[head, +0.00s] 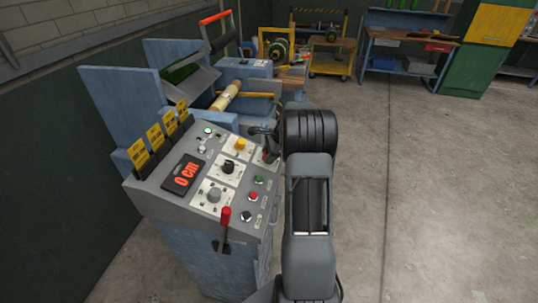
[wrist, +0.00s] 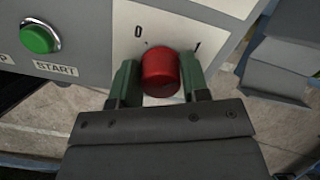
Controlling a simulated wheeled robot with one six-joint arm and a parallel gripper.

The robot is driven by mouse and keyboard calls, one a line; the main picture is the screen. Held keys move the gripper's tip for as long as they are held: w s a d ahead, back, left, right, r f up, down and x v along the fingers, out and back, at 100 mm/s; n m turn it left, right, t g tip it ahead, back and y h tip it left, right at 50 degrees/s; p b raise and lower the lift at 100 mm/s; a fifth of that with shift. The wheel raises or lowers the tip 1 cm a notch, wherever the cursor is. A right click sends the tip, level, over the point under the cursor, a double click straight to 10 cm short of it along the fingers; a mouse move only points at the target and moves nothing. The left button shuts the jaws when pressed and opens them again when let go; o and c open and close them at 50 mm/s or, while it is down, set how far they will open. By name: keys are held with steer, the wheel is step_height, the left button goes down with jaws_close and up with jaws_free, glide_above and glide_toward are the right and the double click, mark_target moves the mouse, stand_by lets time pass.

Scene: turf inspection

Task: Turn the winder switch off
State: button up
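The winder switch is a red round knob (wrist: 160,74) on a white plate marked 0 at upper left and I at upper right, in the wrist view. Its pointer does not show, so I cannot tell its setting. My gripper (wrist: 160,84) has one green finger on each side of the knob, with hardly any gap, and looks closed on it. In the head view my gripper (head: 265,143) is at the right upper edge of the sloped control panel (head: 168,207). It hides the knob there.
A green START button (wrist: 40,38) is left of the knob. The panel also has a dark knob (head: 229,167), a grey knob (head: 214,194), a red button (head: 253,196) and a red-handled lever (head: 225,217). Open floor (head: 430,190) lies to the right.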

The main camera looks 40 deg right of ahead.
steer(key=c, duration=0.5)
steer(key=shift+o, duration=0.2)
steer(key=shift+n, duration=0.3)
steer(key=n+b, duration=0.2)
steer(key=n, duration=0.1)
steer(key=shift+f, duration=0.1)
steer(key=n+b, duration=0.1)
steer(key=n, duration=0.3)
steer(key=shift+n+b, duration=0.35)
steer(key=shift+n, duration=0.05)
steer(key=n+b, duration=0.2)
steer(key=n, duration=0.3)
steer(key=shift+s+g, duration=0.1)
steer(key=shift+g, duration=0.3)
steer(key=shift+n+h+b, duration=0.3)
steer(key=shift+n+b, duration=0.3)
steer(key=shift+n, duration=1.8)
